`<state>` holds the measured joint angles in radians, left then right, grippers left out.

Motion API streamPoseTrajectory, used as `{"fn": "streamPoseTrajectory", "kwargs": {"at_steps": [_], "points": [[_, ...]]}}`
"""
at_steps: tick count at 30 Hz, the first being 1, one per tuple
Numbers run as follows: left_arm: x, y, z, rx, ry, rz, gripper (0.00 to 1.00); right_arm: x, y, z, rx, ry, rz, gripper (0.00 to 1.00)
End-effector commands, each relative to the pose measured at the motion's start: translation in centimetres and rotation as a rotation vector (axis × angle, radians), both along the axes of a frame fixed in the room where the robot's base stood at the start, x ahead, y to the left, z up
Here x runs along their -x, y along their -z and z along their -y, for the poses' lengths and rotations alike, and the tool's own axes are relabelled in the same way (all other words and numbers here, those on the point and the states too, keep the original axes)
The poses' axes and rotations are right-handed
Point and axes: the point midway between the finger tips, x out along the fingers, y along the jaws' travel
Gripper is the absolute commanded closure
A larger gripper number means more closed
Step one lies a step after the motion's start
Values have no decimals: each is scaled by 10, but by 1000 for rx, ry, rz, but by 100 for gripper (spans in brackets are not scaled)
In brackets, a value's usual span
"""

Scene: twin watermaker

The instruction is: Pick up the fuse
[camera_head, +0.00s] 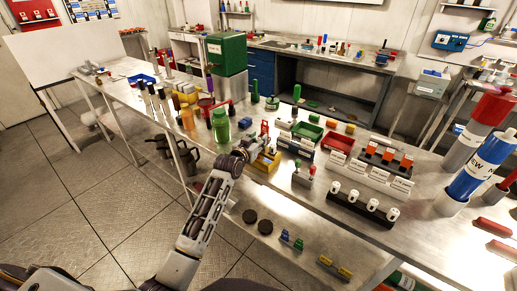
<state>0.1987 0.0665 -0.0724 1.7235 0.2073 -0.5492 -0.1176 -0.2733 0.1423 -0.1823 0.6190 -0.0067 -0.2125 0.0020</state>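My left arm reaches up from the bottom of the head view to the near edge of the metal bench. My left gripper (262,146) is over the bench beside a yellow block (263,162); its fingers are small and blend with the items there, so I cannot tell whether it is open or touching anything. No item is readable as a fuse. Possible ones are the white cylinders (366,204) standing in a black rack and the orange pieces (388,156) in a labelled rack, both to the right of the gripper. My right gripper is not in view.
A green bottle (221,126) stands just left of the gripper, with a green box (227,53) behind. Red tray (338,141) and green tray (307,130) lie to the right. Large red and blue cylinders (480,165) stand at the right. A lower shelf (320,245) holds small parts.

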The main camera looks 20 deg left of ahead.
Motion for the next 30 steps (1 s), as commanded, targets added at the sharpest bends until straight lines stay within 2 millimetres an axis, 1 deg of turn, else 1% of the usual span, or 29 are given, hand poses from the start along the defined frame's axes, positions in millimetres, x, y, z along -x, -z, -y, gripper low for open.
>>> {"fn": "streamPoseTrajectory", "kwargs": {"at_steps": [4,13,19,20,27,30], "points": [[-6,2,1,0,1,-1,65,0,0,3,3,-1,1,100],[-7,2,2,-1,1,0,65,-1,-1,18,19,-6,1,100],[-7,2,1,-1,0,0,65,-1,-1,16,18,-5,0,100],[-7,2,1,-1,0,0,67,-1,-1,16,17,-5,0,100],[-7,2,1,-1,0,0,98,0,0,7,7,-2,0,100],[-7,1,1,-1,0,0,99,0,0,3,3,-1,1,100]]}}
